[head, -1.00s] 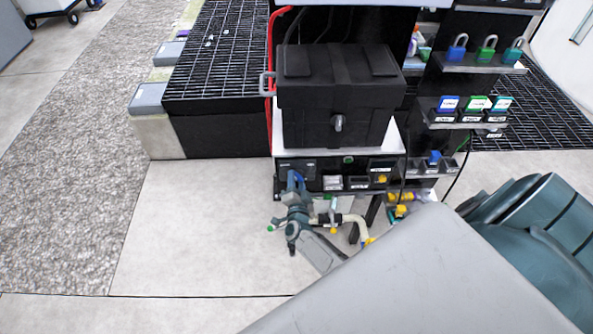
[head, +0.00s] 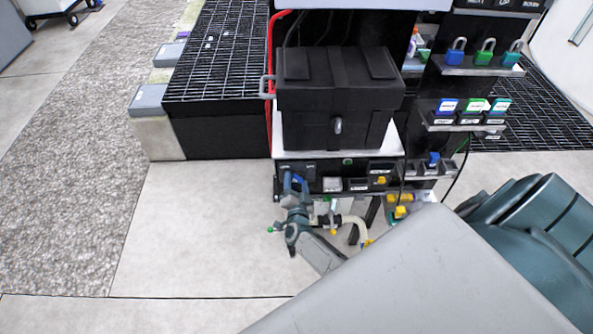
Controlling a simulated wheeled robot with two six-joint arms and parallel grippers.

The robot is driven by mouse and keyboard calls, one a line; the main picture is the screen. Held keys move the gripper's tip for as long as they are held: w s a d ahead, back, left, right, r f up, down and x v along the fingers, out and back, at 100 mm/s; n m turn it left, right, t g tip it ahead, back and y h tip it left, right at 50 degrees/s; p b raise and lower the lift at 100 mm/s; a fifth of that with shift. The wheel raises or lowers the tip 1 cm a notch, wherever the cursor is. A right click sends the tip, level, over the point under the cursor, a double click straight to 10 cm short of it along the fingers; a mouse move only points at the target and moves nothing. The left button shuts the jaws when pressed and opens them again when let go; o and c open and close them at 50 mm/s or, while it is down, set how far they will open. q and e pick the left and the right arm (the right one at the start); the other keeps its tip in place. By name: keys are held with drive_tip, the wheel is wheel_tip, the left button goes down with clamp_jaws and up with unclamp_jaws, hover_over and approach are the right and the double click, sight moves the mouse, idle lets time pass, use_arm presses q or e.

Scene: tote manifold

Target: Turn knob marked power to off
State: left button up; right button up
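A dark control panel (head: 325,170) runs along the front of the stand, below the black case. It carries small labelled modules and a yellow knob-like part (head: 381,180). The labels are too small to read, so I cannot tell which knob is marked power. My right gripper (head: 295,184) is at the left end of this panel, with its blue finger parts up against or just in front of it. It hides part of the panel there. I cannot tell whether the fingers touch or hold a knob. My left gripper is not in view.
A black case (head: 338,95) with a front latch stands on the stand. Padlocks (head: 487,50) and labelled blocks (head: 473,108) sit on shelves at the right. Floor (head: 195,225) at the left is clear.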

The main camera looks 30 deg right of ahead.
drive_tip(key=b+v, duration=0.1)
drive_tip(key=v, duration=0.9)
drive_tip(key=shift+s, duration=0.35)
drive_tip(key=shift+a, duration=0.15)
